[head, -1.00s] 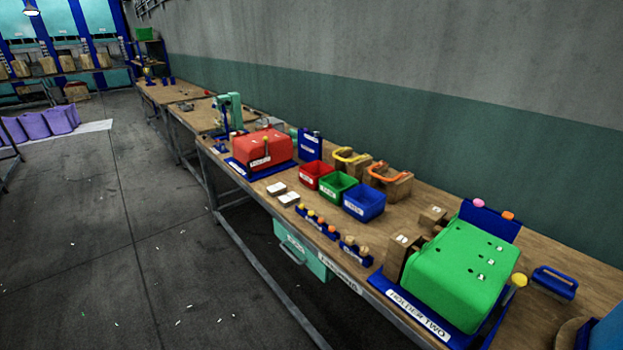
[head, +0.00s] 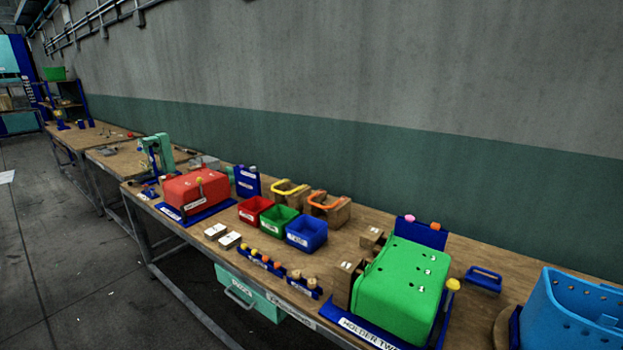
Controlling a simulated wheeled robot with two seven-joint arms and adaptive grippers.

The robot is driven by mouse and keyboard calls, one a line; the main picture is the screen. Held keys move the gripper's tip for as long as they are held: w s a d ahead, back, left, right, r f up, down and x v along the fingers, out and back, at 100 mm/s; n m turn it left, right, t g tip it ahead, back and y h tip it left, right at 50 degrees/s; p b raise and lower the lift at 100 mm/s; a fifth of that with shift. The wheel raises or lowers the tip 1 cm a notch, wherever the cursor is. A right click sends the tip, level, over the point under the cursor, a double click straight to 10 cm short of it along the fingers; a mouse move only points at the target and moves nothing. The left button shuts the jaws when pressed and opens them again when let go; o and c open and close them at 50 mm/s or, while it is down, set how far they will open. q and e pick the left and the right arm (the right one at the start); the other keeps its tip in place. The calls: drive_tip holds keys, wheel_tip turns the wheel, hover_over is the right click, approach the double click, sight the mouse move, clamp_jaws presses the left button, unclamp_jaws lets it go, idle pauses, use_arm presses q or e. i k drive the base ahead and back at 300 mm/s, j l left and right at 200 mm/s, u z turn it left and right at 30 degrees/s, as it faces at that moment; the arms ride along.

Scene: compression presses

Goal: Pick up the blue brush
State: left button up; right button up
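A small blue item with a loop-like handle (head: 484,279) lies on the workbench, just right of the green holder. It may be the blue brush, but no bristles can be made out at this size. It stands apart from the green holder (head: 402,287) on its left and the large light-blue holder (head: 575,308) on its right. Neither of my grippers is in view.
The long wooden bench (head: 345,262) runs along the wall. On it are a red holder (head: 195,188), red (head: 254,211), green (head: 279,221) and blue (head: 306,233) bins, and yellow- and orange-handled blocks. A turquoise drawer (head: 248,295) hangs below. Floor at left is clear.

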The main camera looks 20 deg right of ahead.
sight(478, 282)
drive_tip(key=z, duration=1.85)
